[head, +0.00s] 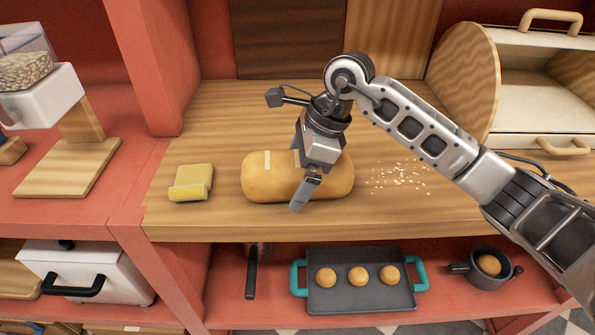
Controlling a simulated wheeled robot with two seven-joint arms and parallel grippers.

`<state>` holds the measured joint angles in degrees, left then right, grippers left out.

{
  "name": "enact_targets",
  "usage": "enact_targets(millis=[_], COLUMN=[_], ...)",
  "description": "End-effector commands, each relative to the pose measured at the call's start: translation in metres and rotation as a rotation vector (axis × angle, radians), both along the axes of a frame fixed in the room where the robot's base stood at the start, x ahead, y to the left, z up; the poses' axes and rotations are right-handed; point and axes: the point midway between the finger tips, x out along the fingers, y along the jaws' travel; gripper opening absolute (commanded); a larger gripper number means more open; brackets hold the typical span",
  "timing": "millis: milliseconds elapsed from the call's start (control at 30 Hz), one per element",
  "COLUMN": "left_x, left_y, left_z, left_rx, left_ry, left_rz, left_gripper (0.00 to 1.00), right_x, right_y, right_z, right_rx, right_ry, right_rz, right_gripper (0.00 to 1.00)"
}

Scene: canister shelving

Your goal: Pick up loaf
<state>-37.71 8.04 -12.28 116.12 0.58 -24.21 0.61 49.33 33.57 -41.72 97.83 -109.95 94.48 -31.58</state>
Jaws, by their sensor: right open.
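The loaf (262,184) is a golden-brown, rounded loaf with a pale strip across its top. It lies lengthwise, left to right, on the wooden counter. My right gripper (304,190) comes down over the loaf from above, its arm entering from the right. A grey finger shows in front of the loaf's near side. The gripper covers part of the loaf right of its middle. The jaws are open; the far finger is hidden, and I cannot tell whether the gripper touches the loaf. My left gripper is not in view.
A yellow block (191,183), perhaps butter, lies left of the loaf on the counter (190,120). Pale crumbs (400,176) lie to the right. An open bread box (520,85) stands back right. Below are a tray with buns (333,299) and a small pot (478,274).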

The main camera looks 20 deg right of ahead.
Motion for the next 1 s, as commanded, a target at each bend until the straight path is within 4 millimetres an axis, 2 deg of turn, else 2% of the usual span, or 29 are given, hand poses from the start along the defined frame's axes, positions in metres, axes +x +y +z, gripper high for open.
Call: enact_targets(millis=[100, 300, 567, 733, 867, 1000], left_x=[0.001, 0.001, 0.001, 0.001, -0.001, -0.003], left_y=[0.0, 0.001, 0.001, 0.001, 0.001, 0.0], left_z=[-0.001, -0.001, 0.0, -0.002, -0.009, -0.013], left_rx=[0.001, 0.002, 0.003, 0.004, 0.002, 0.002], left_ry=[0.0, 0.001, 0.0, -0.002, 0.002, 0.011], left_rz=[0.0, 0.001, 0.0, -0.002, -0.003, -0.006], left_gripper=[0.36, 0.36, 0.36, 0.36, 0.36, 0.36], right_x=[0.0, 0.0, 0.0, 0.001, 0.002, -0.019], right_y=[0.0, 0.0, 0.0, 0.0, 0.0, -0.014], right_z=[0.0, 0.0, 0.002, 0.011, 0.03, 0.06], right_rx=[0.0, 0.0, 0.001, 0.003, 0.002, 0.0], right_ry=[0.0, 0.0, -0.003, -0.006, -0.011, -0.01], right_rz=[0.0, 0.0, 0.0, 0.001, 0.001, -0.001], right_gripper=[0.97, 0.42, 0.42, 0.42, 0.42, 0.42])
